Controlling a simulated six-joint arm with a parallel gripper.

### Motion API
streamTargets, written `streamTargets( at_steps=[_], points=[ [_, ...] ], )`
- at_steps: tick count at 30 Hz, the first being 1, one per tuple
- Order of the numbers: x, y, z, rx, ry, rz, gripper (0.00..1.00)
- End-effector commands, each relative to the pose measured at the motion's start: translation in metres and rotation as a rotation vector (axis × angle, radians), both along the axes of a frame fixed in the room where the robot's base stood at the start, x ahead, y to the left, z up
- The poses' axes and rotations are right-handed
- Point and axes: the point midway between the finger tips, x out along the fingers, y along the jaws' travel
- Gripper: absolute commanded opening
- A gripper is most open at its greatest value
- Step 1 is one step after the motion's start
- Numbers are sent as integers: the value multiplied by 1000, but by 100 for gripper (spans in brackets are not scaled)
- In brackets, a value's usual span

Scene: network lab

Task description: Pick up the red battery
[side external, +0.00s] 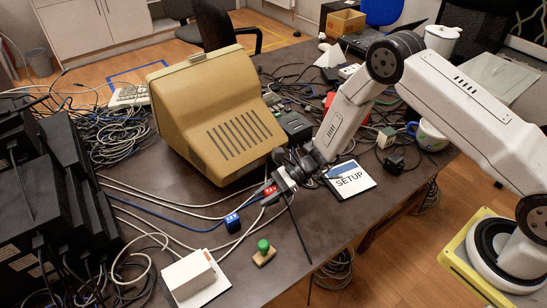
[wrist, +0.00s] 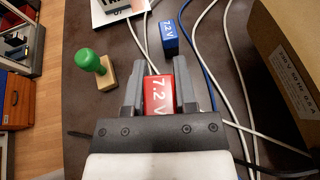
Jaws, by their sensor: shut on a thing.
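The red battery (wrist: 159,97), marked 7.2 V, sits between the fingers of my gripper (wrist: 159,78) in the wrist view. My gripper is shut on it, with a finger against each side. In the side external view the red battery (side external: 270,191) shows at the tip of my gripper (side external: 276,184), above the dark table or close to it. I cannot tell whether it touches the table. Its lower part is hidden.
A blue battery (side external: 232,223) lies nearby with cables running past. A green-handled stamp (side external: 263,252) and a white box (side external: 188,275) stand near the front edge. A beige monitor (side external: 215,120) stands close behind. A SETUP booklet (side external: 350,181) lies to the right.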

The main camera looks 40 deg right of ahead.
Motion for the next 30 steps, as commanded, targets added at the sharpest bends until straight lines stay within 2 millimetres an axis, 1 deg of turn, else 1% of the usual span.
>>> streamTargets(
  at_steps=[1, 6, 18, 24, 30],
  points=[
    [-5, -2, 7, 1, -1, -1, 0],
    [-23, -8, 29, 0, 0, -2, 0],
    [-78, -25, 52, 0, 1, -1, 0],
    [-96, -31, 60, 0, 1, -1, 0],
    [-104, -33, 64, 0, -1, -1, 0]
  ],
)
